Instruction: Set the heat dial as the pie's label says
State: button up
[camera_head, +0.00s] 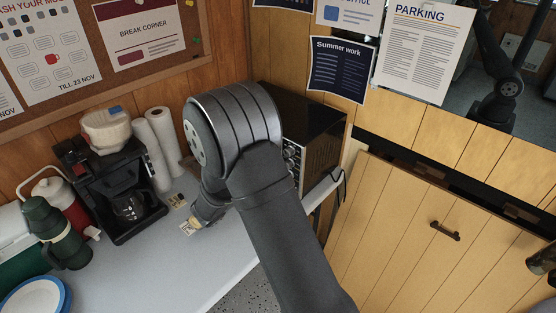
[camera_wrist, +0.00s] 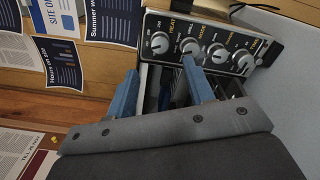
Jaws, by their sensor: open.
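A dark toaster-oven-like appliance (camera_head: 322,128) stands at the back right of the counter, partly hidden by my arm. In the wrist view its control panel (camera_wrist: 203,31) shows a row of several silver knobs. The knob marked HEAT (camera_wrist: 160,43) is at the left end; its setting is too small to read. My gripper (camera_wrist: 160,68) is open, its two blue fingers apart and empty, just below the panel in that view. The fingers overlap the panel's lower edge; I cannot tell whether they touch.
A coffee maker (camera_head: 115,185), paper rolls (camera_head: 163,140), a green flask (camera_head: 55,235) and blue-rimmed plates (camera_head: 35,297) stand on the left. The counter's front middle (camera_head: 165,275) is clear. Papers hang on the walls.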

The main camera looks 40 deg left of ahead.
aim_at(289, 152)
jog(key=s, duration=0.9)
jog(key=w, duration=1.7)
jog(key=shift+w, duration=0.25)
jog(key=s, duration=1.7)
jog(key=w, duration=1.7)
jog(key=shift+s+n, duration=0.85)
jog(key=shift+n, duration=0.8)
jog(key=shift+s+n, duration=0.85)
jog(key=shift+n, duration=0.85)
jog(key=shift+s+n, duration=0.85)
jog(key=shift+n, duration=0.8)
